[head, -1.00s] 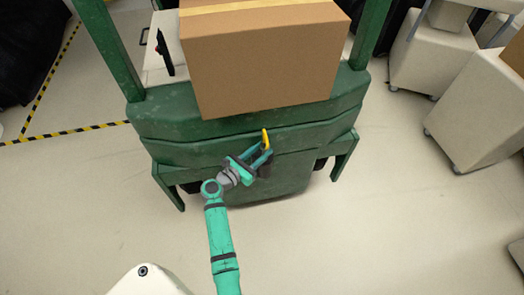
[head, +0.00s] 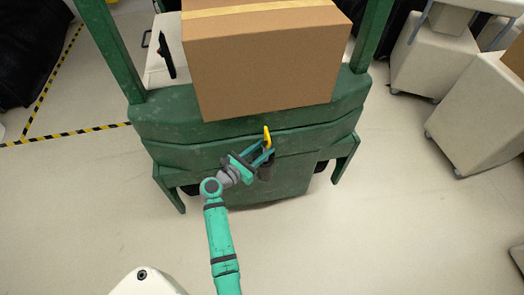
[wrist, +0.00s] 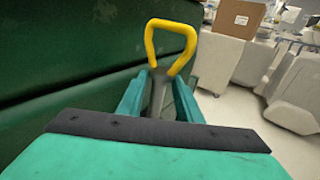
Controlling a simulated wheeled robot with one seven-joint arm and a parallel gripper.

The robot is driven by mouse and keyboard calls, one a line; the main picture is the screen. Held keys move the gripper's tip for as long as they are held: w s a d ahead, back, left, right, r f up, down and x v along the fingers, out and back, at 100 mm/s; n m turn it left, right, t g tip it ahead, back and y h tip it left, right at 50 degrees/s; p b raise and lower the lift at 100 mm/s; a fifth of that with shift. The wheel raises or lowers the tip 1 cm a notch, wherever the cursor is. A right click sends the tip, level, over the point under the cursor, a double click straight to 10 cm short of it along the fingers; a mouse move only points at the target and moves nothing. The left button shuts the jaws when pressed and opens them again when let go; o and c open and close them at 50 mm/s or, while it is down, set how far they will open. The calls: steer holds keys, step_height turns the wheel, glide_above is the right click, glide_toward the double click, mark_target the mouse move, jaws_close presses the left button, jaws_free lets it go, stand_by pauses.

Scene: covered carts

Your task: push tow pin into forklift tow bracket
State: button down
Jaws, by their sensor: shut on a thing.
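The tow pin (head: 267,134) has a yellow loop handle and stands roughly upright at the green forklift's (head: 205,155) rear face. In the wrist view the pin's yellow loop (wrist: 171,40) rises above a grey shaft. My gripper (head: 265,152) is shut on the shaft just below the loop, and its teal fingers lie on both sides of it. The dark tow bracket (head: 266,172) shows just under the fingers in the head view. The pin's lower end is hidden by my gripper, so I cannot tell whether it is in the bracket.
A large cardboard box (head: 265,65) sits on the forklift above the bracket. White covered carts (head: 470,115) stand at the right. Yellow-black floor tape (head: 65,135) runs at the left. The floor in front of the forklift is clear.

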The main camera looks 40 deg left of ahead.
steer(key=shift+r, duration=0.25)
steer(key=shift+w, duration=0.1)
steer(key=shift+d, duration=0.15)
steer(key=shift+s+a, duration=0.2)
steer(key=shift+a, duration=0.05)
steer(key=shift+d, duration=0.1)
stand_by(0.3)
steer(key=shift+w, duration=0.1)
stand_by(0.6)
steer(key=shift+a, duration=0.2)
steer(key=shift+s+a, duration=0.2)
steer(key=shift+s, duration=0.15)
